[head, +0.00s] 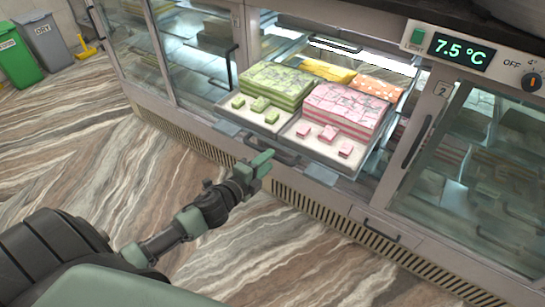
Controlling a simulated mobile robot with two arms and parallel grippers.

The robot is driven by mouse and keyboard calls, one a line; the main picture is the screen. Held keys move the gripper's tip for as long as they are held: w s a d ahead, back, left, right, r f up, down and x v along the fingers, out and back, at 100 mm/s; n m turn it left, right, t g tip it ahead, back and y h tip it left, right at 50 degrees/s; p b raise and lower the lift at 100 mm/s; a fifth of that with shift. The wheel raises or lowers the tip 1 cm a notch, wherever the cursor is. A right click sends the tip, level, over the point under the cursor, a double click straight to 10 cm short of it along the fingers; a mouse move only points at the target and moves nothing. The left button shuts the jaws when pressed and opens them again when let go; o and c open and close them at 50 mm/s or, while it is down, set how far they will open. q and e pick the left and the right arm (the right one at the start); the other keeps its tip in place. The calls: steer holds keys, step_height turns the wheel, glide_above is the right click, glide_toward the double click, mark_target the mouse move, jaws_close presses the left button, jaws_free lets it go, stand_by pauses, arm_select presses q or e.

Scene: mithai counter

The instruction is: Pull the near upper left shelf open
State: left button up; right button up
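The glass-fronted display counter crosses the head view, with an open bay in its middle. In this bay a shelf (283,139) stands out past the counter's front. It bears green sweets (275,85) on the left and pink sweets (343,110) on the right. A dark handle bar (289,158) runs along the shelf's front edge. My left gripper (262,163) has green fingers and is right at the left part of this handle, in front of it. Whether the fingers are closed around the bar is unclear. My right gripper is out of view.
Glass doors with dark handles flank the bay: left (231,62), right (411,142). A display panel (461,52) reads 7.5 °C. Green (14,60) and grey (44,42) bins stand far left. The striped floor (90,150) before the counter is clear.

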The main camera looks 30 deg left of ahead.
arm_select(q)
steer(key=v, duration=0.4)
steer(key=shift+w, duration=0.1)
stand_by(0.3)
steer(key=s+a+f+n+g+y, duration=0.1)
steer(key=s+f+n+g, duration=0.4)
steer(key=f, duration=0.9)
steer(key=s+a+f+n+g+y, duration=0.15)
steer(key=s+f+n, duration=0.4)
steer(key=f, duration=0.95)
steer(key=s+d+f+n+g, duration=0.2)
steer(key=s+f, duration=0.4)
steer(key=s, duration=0.4)
steer(key=s+d+f+n+g+h, duration=0.1)
steer(key=s+d+f+n+g, duration=0.1)
steer(key=s+f, duration=0.4)
steer(key=s+d+f+n+g, duration=0.2)
steer(key=s+d+f+g, duration=0.2)
steer(key=s, duration=1.2)
step_height(320, 180, down, 3)
steer(key=shift+d+r, duration=0.2)
steer(key=shift+d, duration=0.85)
steer(key=shift+h, duration=0.25)
